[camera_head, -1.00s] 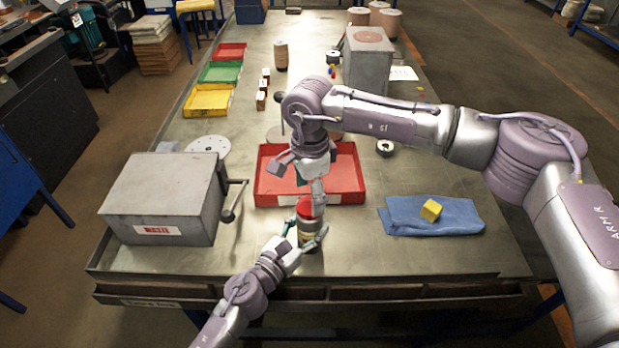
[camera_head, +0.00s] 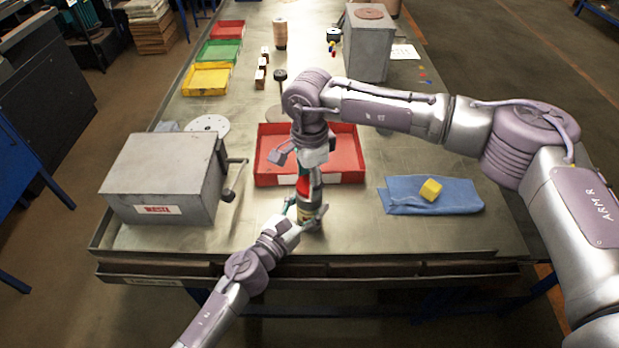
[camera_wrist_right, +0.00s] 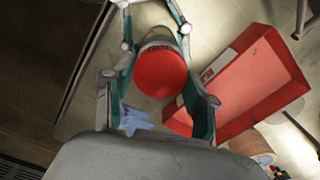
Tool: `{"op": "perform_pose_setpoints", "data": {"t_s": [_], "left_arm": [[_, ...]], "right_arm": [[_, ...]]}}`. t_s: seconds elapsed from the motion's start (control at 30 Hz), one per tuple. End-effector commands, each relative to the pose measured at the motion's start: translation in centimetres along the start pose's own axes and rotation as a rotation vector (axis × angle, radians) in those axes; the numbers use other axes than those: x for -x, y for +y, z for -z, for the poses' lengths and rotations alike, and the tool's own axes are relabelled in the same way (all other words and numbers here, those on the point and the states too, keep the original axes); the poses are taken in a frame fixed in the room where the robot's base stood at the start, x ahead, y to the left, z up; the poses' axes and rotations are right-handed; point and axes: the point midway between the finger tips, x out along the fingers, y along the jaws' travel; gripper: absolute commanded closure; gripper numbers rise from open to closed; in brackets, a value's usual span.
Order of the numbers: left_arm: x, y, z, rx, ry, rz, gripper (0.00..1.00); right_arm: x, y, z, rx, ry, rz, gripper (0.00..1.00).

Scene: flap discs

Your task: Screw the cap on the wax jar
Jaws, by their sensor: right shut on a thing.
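The wax jar (camera_head: 307,209) stands upright at the near edge of the bench, and its body shows in the right wrist view (camera_wrist_right: 160,37). The red cap (camera_wrist_right: 160,74) sits at the top of the jar; in the head view the cap (camera_head: 303,186) is partly hidden by fingers. I cannot tell how tightly it is seated. My right gripper (camera_head: 308,180) comes down from above and is shut on the cap, one finger on each side. My left gripper (camera_head: 307,215) is low at the jar, its fingers closed around the body from the front.
A red tray (camera_head: 350,178) lies just behind the jar. A grey box with a crank (camera_head: 165,180) stands left. A blue cloth (camera_head: 455,196) with a yellow cube (camera_head: 430,190) lies right. The bench between the tray and cloth is clear.

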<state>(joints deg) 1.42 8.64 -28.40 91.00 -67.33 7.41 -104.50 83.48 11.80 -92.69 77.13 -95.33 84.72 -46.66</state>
Motion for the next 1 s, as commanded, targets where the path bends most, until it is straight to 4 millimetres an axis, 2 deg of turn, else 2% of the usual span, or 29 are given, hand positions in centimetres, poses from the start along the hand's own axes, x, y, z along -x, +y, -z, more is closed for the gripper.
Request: {"op": "perform_pose_setpoints", "data": {"t_s": [0.17, 0.4, 0.47, 0.6, 0.63, 0.8, 1.0], "left_arm": [[-0.02, -0.02, -0.07, 0.000, -0.001, 0.001, 1.00], [-0.02, -0.03, -0.07, 0.000, -0.001, 0.001, 1.00], [-0.02, -0.03, -0.07, 0.000, -0.001, 0.001, 1.00], [-0.02, -0.04, -0.07, 0.000, -0.001, 0.001, 1.00], [-0.02, -0.04, -0.07, 0.000, -0.001, 0.001, 1.00], [-0.02, -0.04, -0.07, 0.000, -0.001, 0.001, 1.00], [-0.02, -0.04, -0.07, 0.000, -0.001, 0.001, 1.00]], "right_arm": [[0.01, -0.01, 0.00, -0.154, -0.001, 0.000, 0.85], [-0.05, 0.03, -0.03, -0.640, -0.001, -0.001, 0.85], [-0.06, 0.02, -0.03, -0.729, -0.001, 0.000, 0.85], [-0.04, 0.01, -0.02, -0.713, -0.001, 0.000, 0.85], [-0.04, 0.01, -0.02, -0.713, -0.001, 0.000, 0.40], [-0.03, 0.01, -0.02, -0.712, -0.001, 0.000, 0.14], [-0.02, 0.01, -0.02, -0.711, 0.000, 0.000, 0.14]]}}
